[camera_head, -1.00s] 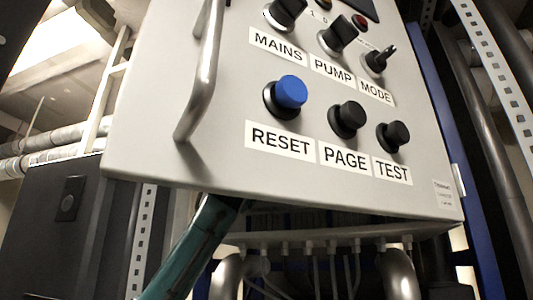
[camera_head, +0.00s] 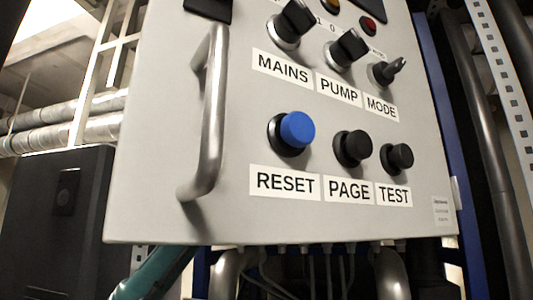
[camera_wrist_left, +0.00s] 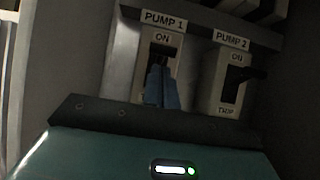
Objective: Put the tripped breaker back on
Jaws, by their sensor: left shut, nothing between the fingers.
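In the left wrist view, the PUMP 1 breaker (camera_wrist_left: 176,40) shows its ON label above a dark slot. My left gripper (camera_wrist_left: 160,70) is shut and empty, with its bluish fingers in front of this slot. The fingers hide the lower part of the breaker, and I cannot tell where its lever stands or whether they touch it. The PUMP 2 breaker (camera_wrist_left: 219,75) is to the right, with a black lever (camera_wrist_left: 244,74) sticking out just below ON and a TRIP label below. In the head view, only my teal left arm shows below the cabinet. My right gripper is not in view.
A grey control cabinet (camera_head: 200,225) fills the head view. It carries a metal handle (camera_head: 212,120), a blue RESET button (camera_head: 297,130), black PAGE and TEST buttons, and several knobs. Cables and pipes run below it. More dark breaker parts lie above the wrist view's labels.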

